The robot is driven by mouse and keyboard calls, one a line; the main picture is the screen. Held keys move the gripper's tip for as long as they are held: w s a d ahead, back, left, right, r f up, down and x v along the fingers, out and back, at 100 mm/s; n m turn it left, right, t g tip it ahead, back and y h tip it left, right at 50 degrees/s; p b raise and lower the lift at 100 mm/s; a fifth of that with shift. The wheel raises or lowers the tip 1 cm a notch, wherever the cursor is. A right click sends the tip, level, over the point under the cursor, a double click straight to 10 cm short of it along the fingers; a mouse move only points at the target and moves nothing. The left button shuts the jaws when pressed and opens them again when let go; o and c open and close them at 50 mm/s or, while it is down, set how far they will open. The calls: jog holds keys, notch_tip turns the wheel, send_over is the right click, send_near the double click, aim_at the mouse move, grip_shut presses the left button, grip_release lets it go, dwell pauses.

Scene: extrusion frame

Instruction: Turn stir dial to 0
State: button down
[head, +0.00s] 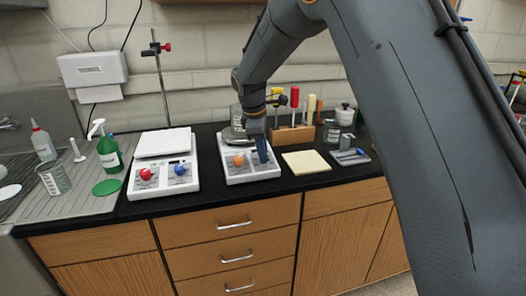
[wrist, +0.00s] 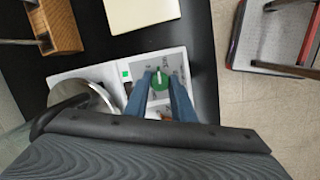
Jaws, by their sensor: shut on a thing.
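The white stirrer unit (head: 256,173) stands on the black counter, with an orange dial (head: 238,160) on its front panel. In the wrist view a green dial (wrist: 160,84) with a pale pointer line sits on the unit's grey panel (wrist: 178,60). My gripper (wrist: 160,88) has its two blue fingers on either side of the green dial, shut on it. In the head view my gripper (head: 262,155) is over the right part of the panel and hides the green dial. The panel marks are too small to read.
A metal-rimmed vessel (wrist: 90,97) stands on the unit's plate beside my gripper. A second white unit (head: 165,185) with red and blue dials is to the left. A wooden tool block (head: 292,136) is behind, and a cream pad (head: 306,162) lies to the right.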

jog(key=n+t+p, duration=0.1)
jog(key=n, duration=0.6)
jog(key=shift+p, duration=0.3)
jog(key=shift+y, duration=0.3)
jog(key=c, duration=1.5)
grip_release()
jog(key=shift+s+a, duration=0.1)
jog(key=shift+a, duration=0.05)
jog(key=shift+b+v, duration=1.1)
jog(key=shift+v, duration=2.8)
jog(key=shift+s, duration=0.15)
